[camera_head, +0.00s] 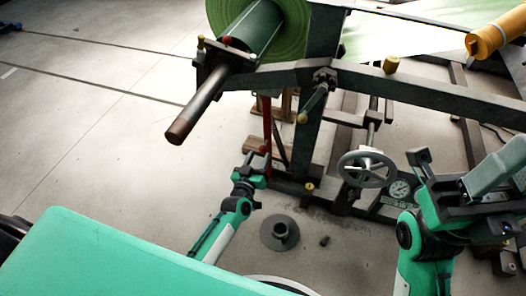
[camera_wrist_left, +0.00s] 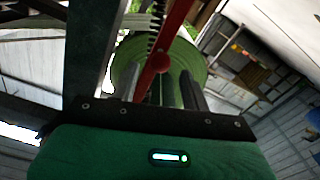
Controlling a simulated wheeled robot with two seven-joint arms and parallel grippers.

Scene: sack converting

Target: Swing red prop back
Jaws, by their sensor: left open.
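The red prop (camera_head: 267,125) is a slim, upright red bar below the green roll, beside a dark post of the stand. My left gripper (camera_head: 262,158) is at the lower end of the prop. In the left wrist view the red prop (camera_wrist_left: 175,32) slants down from the top and has a round red boss. Its lower part shows between the two fingers of my left gripper (camera_wrist_left: 165,88), which is open; whether they touch it I cannot tell. My right gripper (camera_head: 437,172) is at the right beside the stand; its fingers are not clear.
A green roll (camera_head: 285,25) sits on a dark shaft (camera_head: 205,105) that sticks out towards me. The stand's beam (camera_head: 430,92), a grey handwheel (camera_head: 367,168) and a gauge (camera_head: 400,189) are at the right. A round floor piece (camera_head: 280,233) lies on the open floor.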

